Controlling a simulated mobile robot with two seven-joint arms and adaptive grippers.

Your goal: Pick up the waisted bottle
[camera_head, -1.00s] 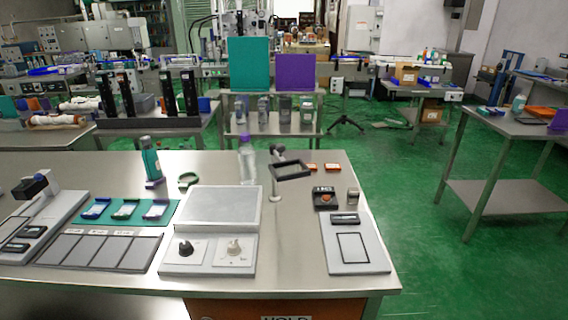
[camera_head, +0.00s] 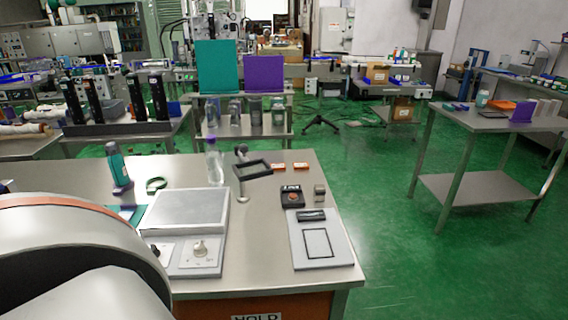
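A clear bottle (camera_head: 214,165) with a purple cap stands upright on the steel table (camera_head: 190,172), just behind a grey flat-topped device (camera_head: 187,210). A teal bottle (camera_head: 118,170) stands to its left near the table's back left, slightly tilted in the picture. I cannot tell for sure which of them is the waisted one; the clear one seems to narrow a little. A large pale arm link of mine with an orange band fills the lower left. Neither gripper shows. My arm hides the left part of the table.
A holder with a black rectangular frame (camera_head: 254,169) stands right of the clear bottle. A dark box with a button (camera_head: 292,196), a small block (camera_head: 319,191), orange pieces (camera_head: 279,168) and a grey pad (camera_head: 319,240) lie at the right.

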